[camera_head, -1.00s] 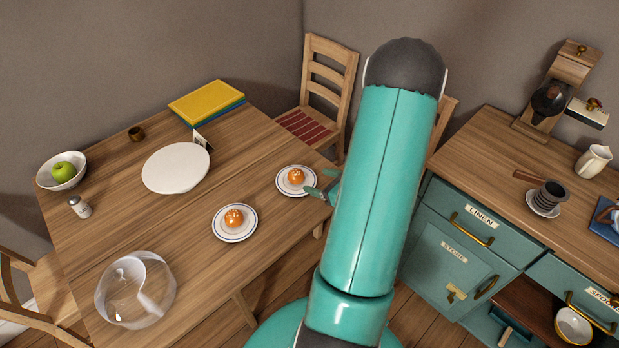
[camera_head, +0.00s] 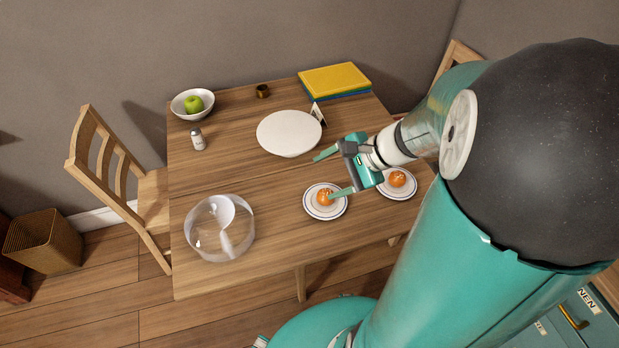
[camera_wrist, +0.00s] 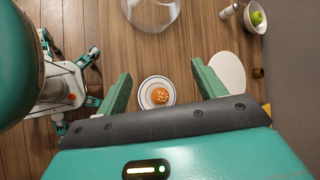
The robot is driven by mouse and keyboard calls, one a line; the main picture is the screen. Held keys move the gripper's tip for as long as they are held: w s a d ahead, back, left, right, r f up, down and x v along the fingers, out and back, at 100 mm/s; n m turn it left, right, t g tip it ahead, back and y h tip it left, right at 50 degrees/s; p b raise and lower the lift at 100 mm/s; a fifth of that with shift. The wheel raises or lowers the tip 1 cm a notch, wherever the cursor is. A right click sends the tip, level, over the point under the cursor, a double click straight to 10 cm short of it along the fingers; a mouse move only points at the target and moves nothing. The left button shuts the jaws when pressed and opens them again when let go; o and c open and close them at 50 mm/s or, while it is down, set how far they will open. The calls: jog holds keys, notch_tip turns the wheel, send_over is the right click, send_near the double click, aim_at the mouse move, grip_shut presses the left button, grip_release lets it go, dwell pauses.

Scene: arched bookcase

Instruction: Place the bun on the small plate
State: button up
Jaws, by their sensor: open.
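Two orange-brown buns sit on two small white plates with dark rim lines. The left bun (camera_head: 325,197) is on the left small plate (camera_head: 311,207), and the right bun (camera_head: 397,179) is on the right small plate (camera_head: 402,195), partly behind my arm. My gripper (camera_head: 328,174) is open and empty over the table; one finger overlaps the left bun in the head view, and contact cannot be told. In the wrist view, a bun (camera_wrist: 159,96) on its plate (camera_wrist: 146,91) shows between the open fingers (camera_wrist: 160,84), apart from them. The other bun is not visible there.
A large white round plate (camera_head: 290,132) lies behind the gripper. A clear glass dome (camera_head: 220,228) stands at front left. A salt shaker (camera_head: 198,139), a bowl (camera_head: 181,112) with a green apple (camera_head: 194,104), and yellow-topped boards (camera_head: 335,79) are farther back. The table's left middle is clear.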

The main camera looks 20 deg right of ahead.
jog(key=s+a+r+n+h, duration=0.7)
jog(key=r+n, duration=0.5)
jog(key=n, duration=0.4)
jog(key=shift+s+a, duration=0.7)
jog(key=shift+a, duration=0.4)
